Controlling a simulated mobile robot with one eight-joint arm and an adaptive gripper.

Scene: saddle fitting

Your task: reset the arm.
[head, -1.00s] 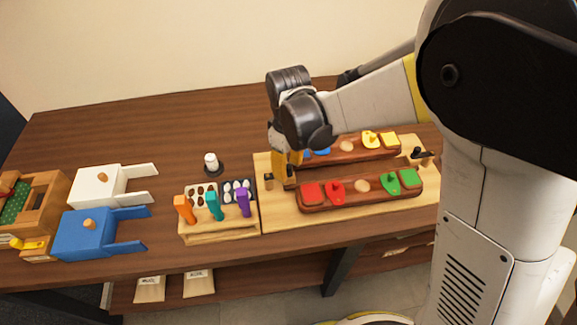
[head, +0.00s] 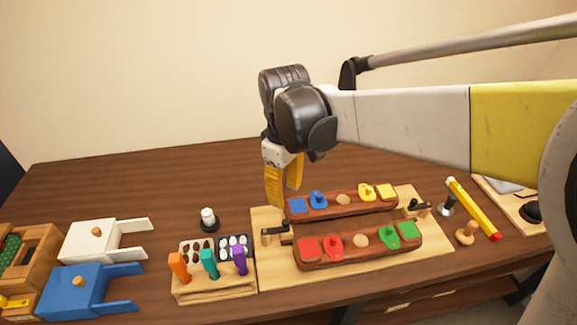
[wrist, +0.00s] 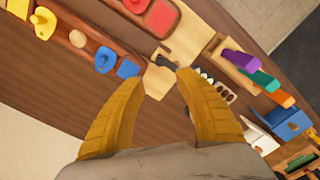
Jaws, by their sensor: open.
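My gripper (head: 284,189) is open and empty, with yellow fingers pointing down above the table. In the head view it hangs over the back left corner of the light wooden board (head: 275,271). In the wrist view its two fingers (wrist: 158,105) stand wide apart with bare table between them. My arm reaches in from the right. The board bears two brown wooden bars. The rear bar (head: 325,214) carries blue and yellow pieces, and the front bar (head: 345,251) carries red and green pieces. A black clamp (head: 275,233) sits at the board's left end.
A small rack (head: 215,288) with orange, teal and purple handles stands left of the board. White (head: 92,242) and blue (head: 78,290) forked blocks lie further left. A yellow-red level bar (head: 473,209) lies right. The table's back left is clear.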

